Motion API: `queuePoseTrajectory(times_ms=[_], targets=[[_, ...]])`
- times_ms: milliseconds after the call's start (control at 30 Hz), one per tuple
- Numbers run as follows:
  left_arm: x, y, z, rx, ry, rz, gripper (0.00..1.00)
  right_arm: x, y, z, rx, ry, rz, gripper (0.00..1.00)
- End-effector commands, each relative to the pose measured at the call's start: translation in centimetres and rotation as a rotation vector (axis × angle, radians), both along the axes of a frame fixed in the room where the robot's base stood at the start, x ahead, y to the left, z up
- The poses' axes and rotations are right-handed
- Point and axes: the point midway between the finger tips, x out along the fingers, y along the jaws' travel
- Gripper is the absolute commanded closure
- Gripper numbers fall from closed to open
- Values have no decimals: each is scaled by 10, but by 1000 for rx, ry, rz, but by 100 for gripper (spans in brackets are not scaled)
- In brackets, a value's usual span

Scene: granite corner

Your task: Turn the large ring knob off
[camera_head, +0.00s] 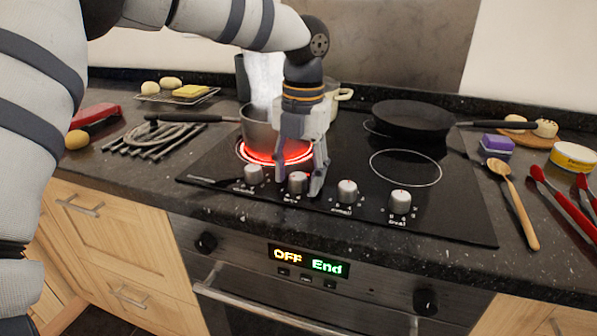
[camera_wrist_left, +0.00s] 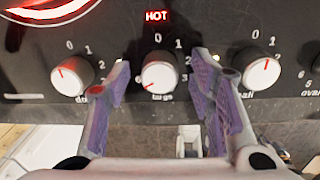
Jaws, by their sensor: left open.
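The large ring knob (camera_head: 298,182) is a pale round knob, second from left in the row at the cooktop's front. In the left wrist view the knob (camera_wrist_left: 160,72), labelled "large", has its red mark toward the lower left, away from the 0. A red HOT sign (camera_wrist_left: 157,16) is lit above it. My left gripper (camera_head: 300,186) is open, pointing down around this knob; in its wrist view one finger stands on each side, with visible gaps. The heating ring (camera_head: 275,153) glows red under a pot (camera_head: 258,128). My right gripper is out of view.
Neighbouring knobs stand close by: one at left (camera_head: 253,173), the small ring knob (camera_head: 347,191) and the oval knob (camera_head: 400,202) at right. A black pan (camera_head: 412,117) sits at the back right. The oven panel (camera_head: 309,262) is below.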

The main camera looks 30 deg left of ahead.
Motion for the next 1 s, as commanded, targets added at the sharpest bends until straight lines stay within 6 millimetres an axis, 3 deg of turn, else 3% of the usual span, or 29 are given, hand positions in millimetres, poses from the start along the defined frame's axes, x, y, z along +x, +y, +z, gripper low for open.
queuePoseTrajectory(times_ms=[67, 200, 300, 667, 1000], targets=[[0, 0, 0, 0, 0, 0, 51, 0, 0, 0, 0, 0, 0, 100], [0, 0, 0, 0, 1, 0, 83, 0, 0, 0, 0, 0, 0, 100], [0, 0, 0, 0, 1, 0, 99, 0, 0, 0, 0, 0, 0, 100], [0, 0, 2, 1, -1, 54, 99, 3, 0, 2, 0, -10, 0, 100], [0, 0, 2, 2, -2, 314, 99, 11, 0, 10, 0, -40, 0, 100]])
